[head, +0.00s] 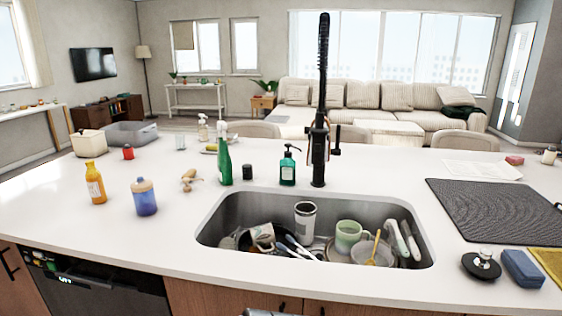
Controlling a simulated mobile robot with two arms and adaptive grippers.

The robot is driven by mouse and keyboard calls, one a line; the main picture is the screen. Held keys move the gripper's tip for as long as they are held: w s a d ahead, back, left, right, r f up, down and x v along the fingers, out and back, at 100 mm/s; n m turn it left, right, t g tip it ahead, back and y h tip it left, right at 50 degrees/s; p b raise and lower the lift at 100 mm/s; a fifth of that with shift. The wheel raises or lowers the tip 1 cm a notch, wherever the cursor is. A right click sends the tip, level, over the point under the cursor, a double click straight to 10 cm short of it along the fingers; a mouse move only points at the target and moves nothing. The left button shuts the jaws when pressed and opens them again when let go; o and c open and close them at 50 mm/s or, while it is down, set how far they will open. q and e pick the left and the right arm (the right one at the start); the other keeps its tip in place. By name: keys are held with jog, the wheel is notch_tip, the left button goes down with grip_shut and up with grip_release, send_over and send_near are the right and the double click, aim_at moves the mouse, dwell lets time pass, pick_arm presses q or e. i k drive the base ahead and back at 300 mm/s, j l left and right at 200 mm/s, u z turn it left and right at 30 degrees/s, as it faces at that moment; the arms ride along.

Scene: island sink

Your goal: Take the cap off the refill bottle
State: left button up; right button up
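Several bottles stand on the white island counter, and I cannot tell for sure which is the refill bottle. An orange-yellow bottle (96,187) with a pale label and a yellow top stands upright at the left. A green spray bottle (224,163) and a teal pump bottle (288,168) stand behind the sink. The tops are on these bottles.
The sink (212,221) holds mugs, a tumbler and utensils, with a tall black faucet (319,150) behind it. A small black cylinder (247,172) and a red-topped item (128,153) stand nearby. A black mat (490,205) lies right. The left front counter is clear.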

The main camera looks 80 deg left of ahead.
aim_at(93, 177)
jog(key=u, duration=3.95)
jog(key=j+z, duration=0.15)
jog(key=z, duration=0.3)
jog(key=i+j+z, duration=0.1)
jog(key=z, duration=0.3)
jog(key=j+z, duration=0.3)
jog(key=j, duration=0.5)
jog(key=j+z, duration=0.3)
jog(key=j, duration=0.5)
jog(key=k+j+z, duration=0.15)
jog(key=j+z, duration=0.15)
jog(key=j, duration=0.45)
